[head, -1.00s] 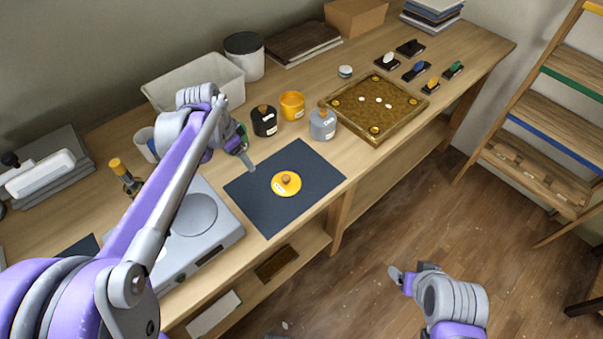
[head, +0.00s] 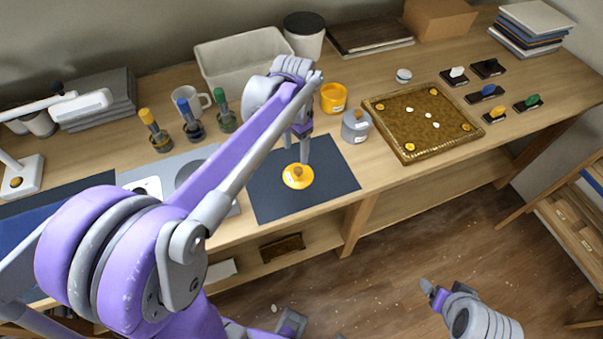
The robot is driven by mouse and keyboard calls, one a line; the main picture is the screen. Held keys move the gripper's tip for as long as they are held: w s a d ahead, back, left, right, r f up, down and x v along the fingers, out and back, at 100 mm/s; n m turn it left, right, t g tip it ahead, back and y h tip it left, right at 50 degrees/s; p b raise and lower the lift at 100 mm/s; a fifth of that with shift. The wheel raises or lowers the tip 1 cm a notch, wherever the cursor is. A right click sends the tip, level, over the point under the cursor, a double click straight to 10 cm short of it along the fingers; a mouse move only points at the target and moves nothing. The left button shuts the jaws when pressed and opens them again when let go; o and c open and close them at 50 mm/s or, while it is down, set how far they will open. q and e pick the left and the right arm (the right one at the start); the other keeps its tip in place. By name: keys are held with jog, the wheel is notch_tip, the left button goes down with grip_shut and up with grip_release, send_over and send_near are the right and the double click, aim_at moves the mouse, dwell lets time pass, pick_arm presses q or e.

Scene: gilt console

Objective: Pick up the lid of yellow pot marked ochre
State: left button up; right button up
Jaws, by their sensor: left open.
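The round yellow lid (head: 298,181) with a small wooden knob lies on the dark mat (head: 333,187) at the front of the table. The open yellow pot (head: 333,97) stands behind it, to the right, with a white label too small to read. My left gripper (head: 297,158) is open and empty, fingers pointing down just over the lid's far edge, near the knob. I cannot tell whether a finger touches the lid. My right gripper (head: 432,290) hangs over the floor in front of the table, away from the lid; its jaw opening is unclear.
A grey pot (head: 356,126) stands close to the right of my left gripper. The black pot is hidden behind my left arm. A gilt-framed tray (head: 437,154) lies further right.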

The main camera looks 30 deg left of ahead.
aim_at(299, 169)
pick_arm(q)
notch_tip(299, 169, down, 2)
jog(key=shift+f, duration=0.25)
jog(key=f, duration=0.5)
jog(key=shift+w+d+f, duration=0.2)
jog(key=shift+d+f, duration=0.1)
jog(key=shift+f, duration=0.1)
grip_shut()
